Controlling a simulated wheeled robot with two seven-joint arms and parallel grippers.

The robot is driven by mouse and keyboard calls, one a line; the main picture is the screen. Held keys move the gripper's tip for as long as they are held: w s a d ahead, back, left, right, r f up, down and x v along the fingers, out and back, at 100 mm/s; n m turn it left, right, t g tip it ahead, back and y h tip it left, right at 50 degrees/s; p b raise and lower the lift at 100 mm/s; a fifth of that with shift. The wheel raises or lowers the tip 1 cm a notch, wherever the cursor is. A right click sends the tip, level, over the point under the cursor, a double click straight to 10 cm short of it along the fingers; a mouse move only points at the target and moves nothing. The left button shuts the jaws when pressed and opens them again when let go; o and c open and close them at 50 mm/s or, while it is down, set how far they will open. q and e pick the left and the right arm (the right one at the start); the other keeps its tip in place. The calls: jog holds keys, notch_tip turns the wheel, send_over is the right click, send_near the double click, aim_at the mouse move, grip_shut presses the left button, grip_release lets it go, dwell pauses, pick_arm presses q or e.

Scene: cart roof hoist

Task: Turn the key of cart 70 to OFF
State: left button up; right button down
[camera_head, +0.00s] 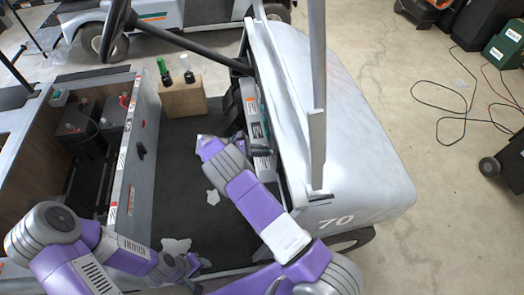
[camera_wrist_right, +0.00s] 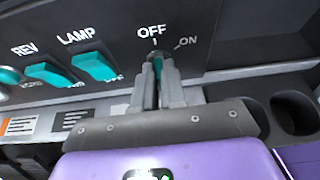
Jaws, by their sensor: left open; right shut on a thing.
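The key (camera_wrist_right: 158,69) is a teal piece in the dark dash panel, under the printed OFF mark, with ON to its right. My right gripper (camera_wrist_right: 158,76) is shut on it in the right wrist view, and the fingers hide most of it. The key looks lined up with OFF, but its exact angle is hard to tell. Cart 70 (camera_head: 370,140) has a white front cowl with its number. In the head view my right arm reaches over the floor of the cart to the dash (camera_head: 252,110). My left gripper (camera_head: 188,266) is open and empty at the lower left.
Teal LAMP (camera_wrist_right: 95,66) and REV (camera_wrist_right: 50,74) switches sit left of the key. A cup recess (camera_wrist_right: 293,114) is at the right. A battery bay (camera_head: 85,130) lies left.

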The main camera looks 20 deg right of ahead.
jog(key=c, duration=1.2)
grip_release()
jog(key=v, duration=0.7)
jog(key=shift+a+p, duration=0.25)
jog(key=shift+p, duration=0.2)
jog(key=shift+r, duration=0.15)
